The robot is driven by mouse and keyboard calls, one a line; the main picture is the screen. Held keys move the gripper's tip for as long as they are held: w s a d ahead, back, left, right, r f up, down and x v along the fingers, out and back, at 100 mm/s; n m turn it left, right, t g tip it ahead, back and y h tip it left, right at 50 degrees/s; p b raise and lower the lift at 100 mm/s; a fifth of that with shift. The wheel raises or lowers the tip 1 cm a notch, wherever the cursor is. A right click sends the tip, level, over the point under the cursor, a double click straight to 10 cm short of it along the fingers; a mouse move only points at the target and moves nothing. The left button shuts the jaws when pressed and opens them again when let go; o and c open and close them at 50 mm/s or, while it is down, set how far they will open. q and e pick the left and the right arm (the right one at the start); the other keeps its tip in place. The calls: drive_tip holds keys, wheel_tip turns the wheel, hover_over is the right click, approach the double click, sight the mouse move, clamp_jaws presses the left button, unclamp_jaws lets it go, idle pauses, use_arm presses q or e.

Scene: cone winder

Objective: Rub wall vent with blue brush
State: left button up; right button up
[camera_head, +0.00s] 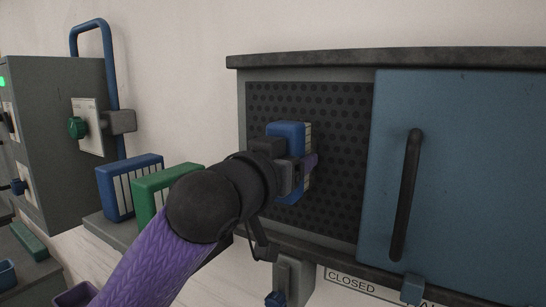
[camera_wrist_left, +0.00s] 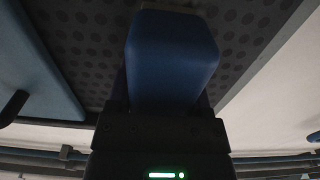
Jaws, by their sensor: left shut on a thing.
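The wall vent (camera_head: 345,150) is a dark panel dotted with round holes, set in a grey wall box. The blue brush (camera_head: 287,130) has a blue back and pale bristles on its right side. My left gripper (camera_head: 303,170) is shut on the brush and holds it in front of the vent. I cannot tell whether the bristles touch the panel. In the left wrist view the blue brush back (camera_wrist_left: 172,60) fills the middle, with the perforated vent (camera_wrist_left: 85,40) behind it. My right gripper is not in view.
A blue sliding door (camera_head: 465,170) with a black handle (camera_head: 405,195) covers the box's right part. A shelf at left holds a blue frame-like item (camera_head: 115,192) and a green one (camera_head: 150,190).

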sight(336, 148)
use_arm(q)
drive_tip(key=shift+s+d, duration=0.6)
drive_tip(key=shift+d, duration=0.25)
drive_tip(key=shift+s+d, duration=0.6)
drive_tip(key=shift+d, duration=0.2)
drive_tip(key=shift+s+d, duration=0.6)
drive_tip(key=shift+d, duration=0.25)
drive_tip(key=shift+a+r, duration=0.15)
drive_tip(key=shift+r, duration=0.7)
drive_tip(key=shift+w, duration=0.15)
drive_tip(key=w+a, duration=0.6)
drive_tip(key=a, duration=0.3)
drive_tip(key=shift+w+a, duration=0.4)
drive_tip(key=shift+d, duration=0.1)
drive_tip(key=shift+s, duration=0.15)
drive_tip(key=b+v, duration=0.1)
drive_tip(key=v, duration=0.4)
drive_tip(key=shift+s+a+b, duration=0.3)
drive_tip(key=shift+a, duration=0.05)
